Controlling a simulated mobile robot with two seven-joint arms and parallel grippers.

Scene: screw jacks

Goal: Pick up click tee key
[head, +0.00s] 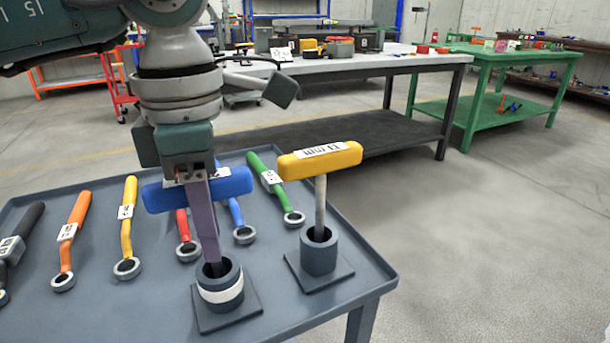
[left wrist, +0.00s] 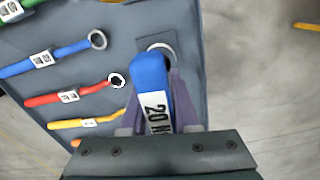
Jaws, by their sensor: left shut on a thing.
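A blue tee key (head: 236,183) has a thick cross handle, seen over a dark socket holder (head: 221,289) with a white ring, at the front of the tool table. My left gripper (head: 210,245) points down and is shut on the blue tee key. In the left wrist view my left gripper (left wrist: 155,95) has its purple fingers on both sides of the blue handle (left wrist: 150,72), which carries a white label reading "20 N". The fingers hide the key's shaft, so I cannot tell how deep it sits. A yellow tee key (head: 320,160) stands upright in a second holder (head: 319,252) to the right.
Ring wrenches with black, orange (head: 72,232), yellow (head: 128,225), red, blue and green (head: 272,182) handles lie on the grey table (head: 110,310). A grey workbench (head: 350,66) and a green table (head: 520,55) stand behind. The floor to the right is clear.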

